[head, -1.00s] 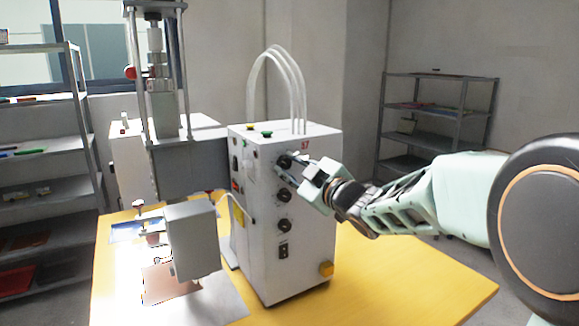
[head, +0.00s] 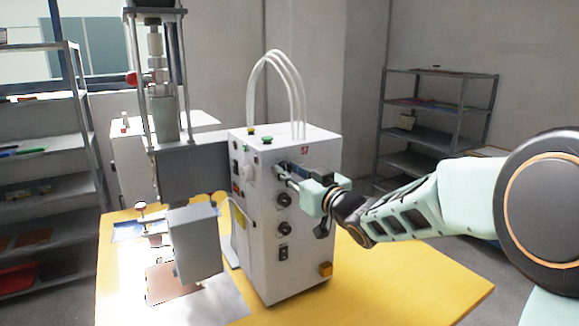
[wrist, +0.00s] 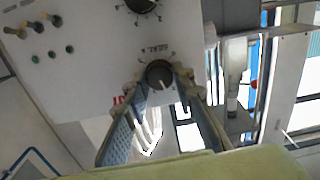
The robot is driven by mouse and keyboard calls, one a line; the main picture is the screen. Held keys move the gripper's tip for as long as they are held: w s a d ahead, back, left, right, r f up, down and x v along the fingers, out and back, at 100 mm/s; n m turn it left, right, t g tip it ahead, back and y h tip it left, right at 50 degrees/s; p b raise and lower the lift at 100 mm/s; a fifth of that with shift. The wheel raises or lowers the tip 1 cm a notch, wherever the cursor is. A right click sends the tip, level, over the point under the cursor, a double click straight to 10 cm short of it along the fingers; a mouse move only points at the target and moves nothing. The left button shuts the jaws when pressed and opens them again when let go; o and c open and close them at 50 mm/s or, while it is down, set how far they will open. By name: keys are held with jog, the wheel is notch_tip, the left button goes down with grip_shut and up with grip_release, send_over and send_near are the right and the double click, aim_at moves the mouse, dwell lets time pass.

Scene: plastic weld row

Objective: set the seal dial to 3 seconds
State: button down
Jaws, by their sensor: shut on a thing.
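The white control box (head: 262,240) stands on the table with a column of black dials on its front. My gripper (head: 283,172) is at the uppermost dial, which it hides in the head view. In the wrist view, my gripper (wrist: 160,84) has its two fingers on either side of a black dial (wrist: 158,72) and is shut on it. A pale pointer mark shows on the dial. Printed ticks and a small label surround it, too small to read. Another dial (wrist: 141,4) shows at the top edge of the wrist view.
A press (head: 190,240) stands to the left on the yellow table (head: 400,287). White hoses (head: 275,75) arch above the box.

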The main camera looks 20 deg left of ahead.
jog(key=m+p, duration=0.2)
jog(key=m, duration=0.2)
jog(key=shift+r+m, duration=0.1)
jog(key=shift+m, duration=0.2)
jog(key=shift+m+p, duration=1.05)
jog(key=shift+m, duration=0.65)
jog(key=c, duration=1.6)
grip_release()
jog(key=v, duration=1.2)
